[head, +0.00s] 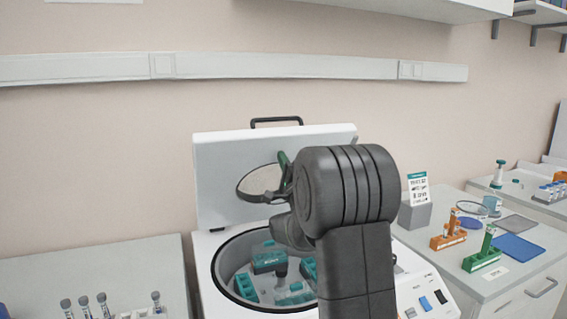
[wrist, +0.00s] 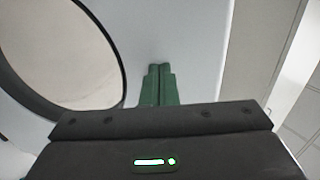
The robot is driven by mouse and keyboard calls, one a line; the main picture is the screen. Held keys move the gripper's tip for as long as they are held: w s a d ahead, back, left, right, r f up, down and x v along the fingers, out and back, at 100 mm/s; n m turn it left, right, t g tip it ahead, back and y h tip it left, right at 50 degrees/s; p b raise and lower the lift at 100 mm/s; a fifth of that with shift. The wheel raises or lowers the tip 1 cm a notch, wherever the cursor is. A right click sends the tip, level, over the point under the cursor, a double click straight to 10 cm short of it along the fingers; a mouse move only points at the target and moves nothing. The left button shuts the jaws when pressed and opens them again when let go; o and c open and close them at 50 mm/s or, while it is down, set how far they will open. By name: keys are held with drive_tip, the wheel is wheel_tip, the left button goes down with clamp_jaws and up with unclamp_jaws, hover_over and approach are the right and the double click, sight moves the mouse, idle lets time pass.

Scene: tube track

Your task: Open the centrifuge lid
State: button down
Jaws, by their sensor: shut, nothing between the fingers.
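The centrifuge (head: 228,268) stands in the middle of the head view. Its white lid (head: 215,175) is raised and stands upright at the back, with a dark handle (head: 276,120) on its top edge. The round chamber is uncovered and shows a rotor with teal buckets (head: 270,262). My gripper (head: 284,160) is in front of the lid's inner face, partly hidden by my arm. In the wrist view its green fingers (wrist: 158,72) are together and empty, against the pale lid (wrist: 180,40). The lid's round dark-rimmed disc (wrist: 60,50) is at left. I cannot tell whether the fingers touch the lid.
The right bench holds an orange rack (head: 448,240), a green rack (head: 482,260), a blue mat (head: 518,248) and a sign stand (head: 417,200). Several capped tubes (head: 84,305) stand at the lower left. The left bench top (head: 90,268) is mostly clear.

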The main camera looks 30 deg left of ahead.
drive_tip(key=r+b+v, duration=0.1)
drive_tip(key=b+v, duration=0.7)
drive_tip(key=v, duration=0.2)
drive_tip(key=shift+s+d, duration=0.45)
drive_tip(key=f+p+x, duration=0.1)
drive_tip(key=p+x, duration=0.6)
drive_tip(key=x, duration=0.1)
drive_tip(key=shift+w+a+f+p, duration=0.25)
drive_tip(key=shift+w+a+p, duration=0.1)
drive_tip(key=shift+p, duration=0.05)
drive_tip(key=shift+r, duration=0.1)
